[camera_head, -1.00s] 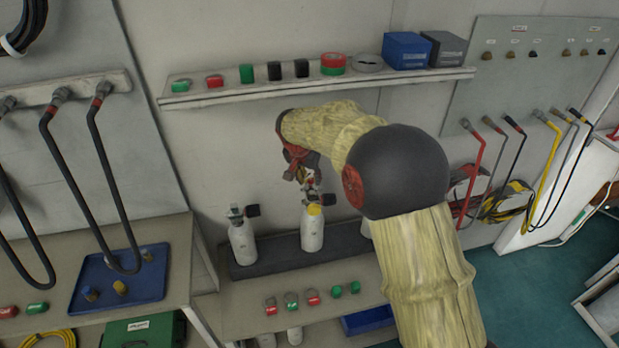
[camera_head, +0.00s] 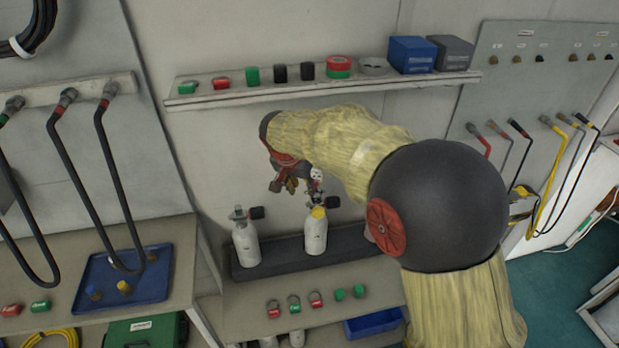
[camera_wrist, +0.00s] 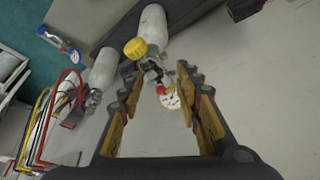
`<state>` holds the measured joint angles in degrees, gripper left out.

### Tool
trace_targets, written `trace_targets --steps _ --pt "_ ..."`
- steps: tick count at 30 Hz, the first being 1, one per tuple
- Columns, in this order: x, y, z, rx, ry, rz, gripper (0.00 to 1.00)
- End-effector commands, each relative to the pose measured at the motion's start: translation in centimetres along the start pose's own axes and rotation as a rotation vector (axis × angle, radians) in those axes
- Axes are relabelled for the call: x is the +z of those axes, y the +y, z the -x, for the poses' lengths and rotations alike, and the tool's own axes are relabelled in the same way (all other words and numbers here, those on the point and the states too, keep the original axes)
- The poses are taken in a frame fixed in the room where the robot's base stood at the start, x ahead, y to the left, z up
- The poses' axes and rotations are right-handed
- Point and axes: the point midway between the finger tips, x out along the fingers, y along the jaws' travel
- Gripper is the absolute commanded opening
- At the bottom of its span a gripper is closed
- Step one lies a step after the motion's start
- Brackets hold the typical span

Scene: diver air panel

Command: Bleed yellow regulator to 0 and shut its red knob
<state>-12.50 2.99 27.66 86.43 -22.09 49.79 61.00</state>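A white cylinder (camera_head: 315,238) with a yellow cap (camera_head: 318,213) stands in the black rack below the shelf. In the wrist view the yellow cap (camera_wrist: 137,47) sits on the regulator body, with a red knob (camera_wrist: 161,90) and a round white-faced gauge (camera_wrist: 171,101) beside it. The gauge reading is too small to tell. My gripper (camera_head: 283,184) is just above and left of the regulator in the head view. In the wrist view my gripper (camera_wrist: 160,80) is open, its fingers on either side of the red knob and gauge, with no grip visible.
Another white cylinder (camera_head: 246,242) stands to the left in the black rack (camera_head: 280,257). A third is largely hidden behind my arm. The shelf (camera_head: 330,87) above holds tape rolls and boxes. Tags lie on the bench in front; a blue tray (camera_head: 122,280) is at left.

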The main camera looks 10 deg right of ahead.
Motion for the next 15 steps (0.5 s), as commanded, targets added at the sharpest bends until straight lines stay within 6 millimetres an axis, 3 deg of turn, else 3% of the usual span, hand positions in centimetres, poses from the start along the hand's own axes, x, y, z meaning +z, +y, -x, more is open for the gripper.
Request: trace_targets --steps 6,15 --pt "3.4 -0.1 1.4 0.0 0.0 0.003 0.34" --pt "4.8 0.0 1.9 0.0 0.0 0.0 0.34"
